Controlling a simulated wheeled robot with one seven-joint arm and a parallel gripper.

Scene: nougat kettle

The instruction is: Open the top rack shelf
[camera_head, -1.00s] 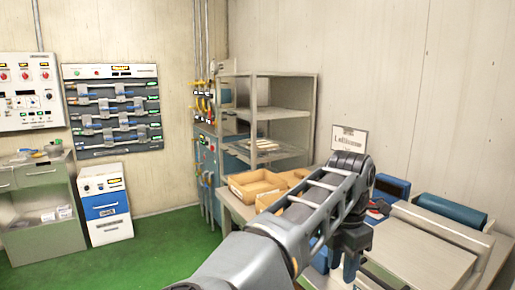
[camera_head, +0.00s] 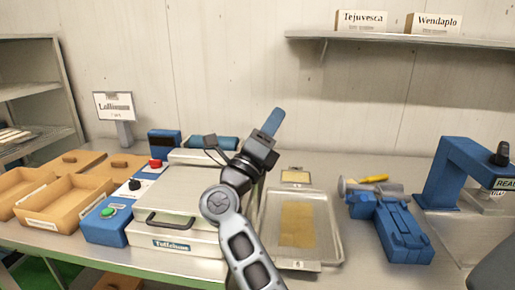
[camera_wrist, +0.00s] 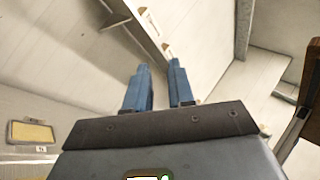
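The grey metal rack (camera_head: 68,88) stands at the left edge of the head view, cut off by the frame. Its top shelf (camera_head: 22,38) and a middle shelf (camera_head: 18,90) show in part. My gripper (camera_head: 274,122) is raised over the worktable, well to the right of the rack, with its blue fingers pointing up toward the wall. In the wrist view, my gripper (camera_wrist: 159,66) has its two blue fingers apart with nothing between them. I cannot tell from the wrist view that any part of the rack is near the fingers.
A wall shelf (camera_head: 400,40) with two labelled boxes hangs at upper right. On the table are wooden trays (camera_head: 75,203), a press-like machine (camera_head: 175,240), a metal tray (camera_head: 325,235), a blue tool (camera_head: 400,230) and a blue stand (camera_head: 450,170). Bare wall lies behind my gripper.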

